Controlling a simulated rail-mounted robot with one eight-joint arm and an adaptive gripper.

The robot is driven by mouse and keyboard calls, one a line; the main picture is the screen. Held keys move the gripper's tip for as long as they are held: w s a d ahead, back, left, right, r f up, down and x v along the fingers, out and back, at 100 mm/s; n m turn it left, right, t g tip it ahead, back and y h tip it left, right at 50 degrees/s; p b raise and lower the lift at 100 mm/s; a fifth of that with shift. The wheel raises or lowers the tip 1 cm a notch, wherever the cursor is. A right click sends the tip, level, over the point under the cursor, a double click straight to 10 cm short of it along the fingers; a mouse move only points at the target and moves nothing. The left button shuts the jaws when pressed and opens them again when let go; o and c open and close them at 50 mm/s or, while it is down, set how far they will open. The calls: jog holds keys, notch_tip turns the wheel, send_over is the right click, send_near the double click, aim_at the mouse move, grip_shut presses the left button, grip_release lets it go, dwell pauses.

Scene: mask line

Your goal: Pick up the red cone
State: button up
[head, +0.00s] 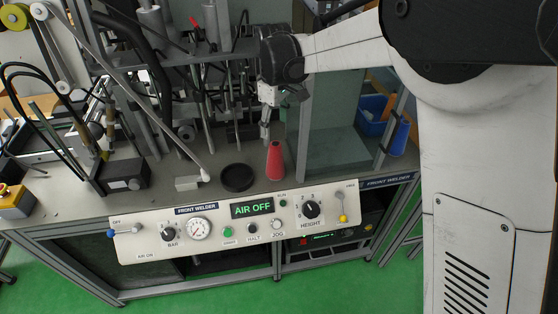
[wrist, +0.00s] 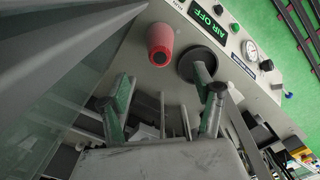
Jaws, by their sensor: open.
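The red cone (head: 274,161) stands upright on the machine's grey worktop, just behind the control panel. In the wrist view the cone (wrist: 160,42) is seen from above with its dark tip toward the camera, beyond the fingertips and a little left of the middle. My gripper (head: 270,122) is above and slightly behind the cone in the head view. In the wrist view my gripper (wrist: 162,80) has its two fingers wide apart with nothing between them. The fingers are apart from the cone.
A round black dish (head: 236,178) sits left of the cone, and a small white block (head: 187,183) lies further left. The control panel (head: 240,222) runs along the front edge. A clear guard panel (head: 335,125) stands right of the cone. Rods and frames crowd the area behind.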

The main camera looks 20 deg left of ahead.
aim_at(275, 153)
notch_tip(275, 153, down, 12)
jog(key=shift+r+p, duration=0.15)
jog(key=shift+p, duration=0.5)
jog(key=c, duration=1.4)
